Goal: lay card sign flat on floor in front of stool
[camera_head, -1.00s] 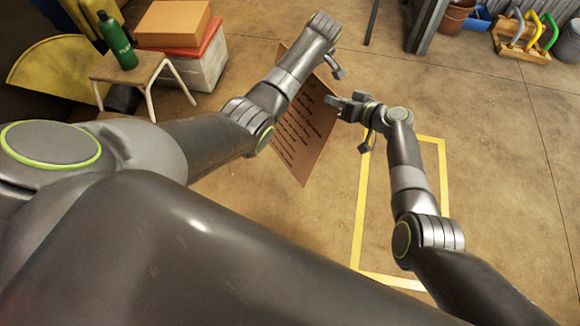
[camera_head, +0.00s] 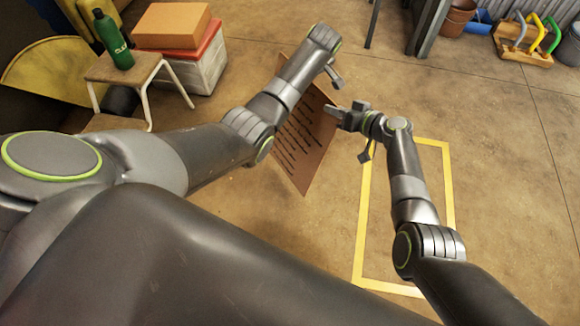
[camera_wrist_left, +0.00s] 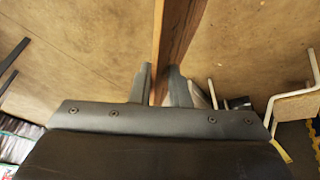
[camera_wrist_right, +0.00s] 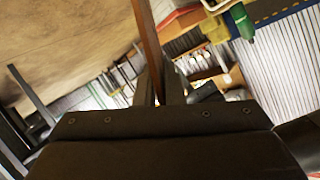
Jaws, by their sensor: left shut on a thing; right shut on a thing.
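The card sign (camera_head: 308,145) is a brown sheet with lines of dark print. It hangs tilted above the floor between my two arms, its top partly hidden by my left arm. My left gripper (camera_wrist_left: 160,72) is shut on the sign, whose edge runs between its fingers in the left wrist view. My right gripper (camera_head: 340,113) is shut on the sign's right edge; the sign also shows edge-on in the right wrist view (camera_wrist_right: 147,35). The stool (camera_head: 123,68) has a wooden seat and pale legs and stands at the upper left, apart from the sign.
A green bottle (camera_head: 113,40) stands on the stool. Behind it, a cardboard box (camera_head: 172,25) rests on a red-lidded crate (camera_head: 205,68). A yellow floor outline (camera_head: 450,190) lies right, and a wooden rack with coloured handles (camera_head: 525,50) stands upper right. Floor between stool and sign is clear.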

